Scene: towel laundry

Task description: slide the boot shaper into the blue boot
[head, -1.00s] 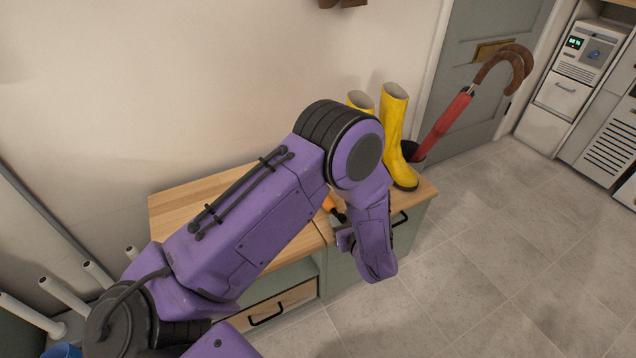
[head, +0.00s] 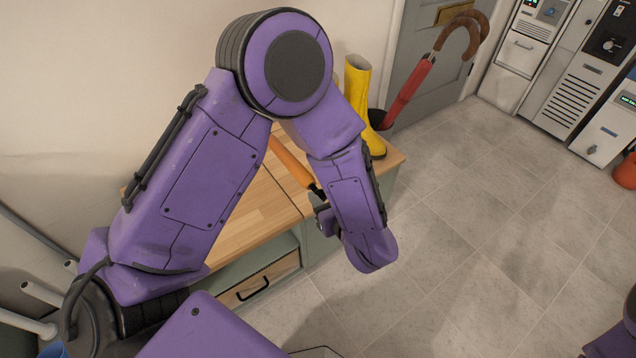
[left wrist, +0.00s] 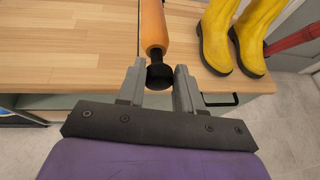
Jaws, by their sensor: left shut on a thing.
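The boot shaper is an orange rod with a black knob. It shows in the head view (head: 291,163), partly behind my left arm, and in the left wrist view (left wrist: 154,28). My left gripper (left wrist: 159,80) is shut on the knob end, with one finger on each side. In the head view the gripper (head: 322,203) is mostly hidden by my forearm at the bench's front edge. The shaper points away from the gripper over the wooden bench top. I cannot make out a blue boot in either view. My right gripper is out of view.
Yellow boots (left wrist: 250,35) stand on the right end of the wooden bench (head: 235,220). A red umbrella (head: 410,92) leans beyond them. White pegs (head: 40,294) and a blue object (head: 54,350), cut off, are at lower left.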

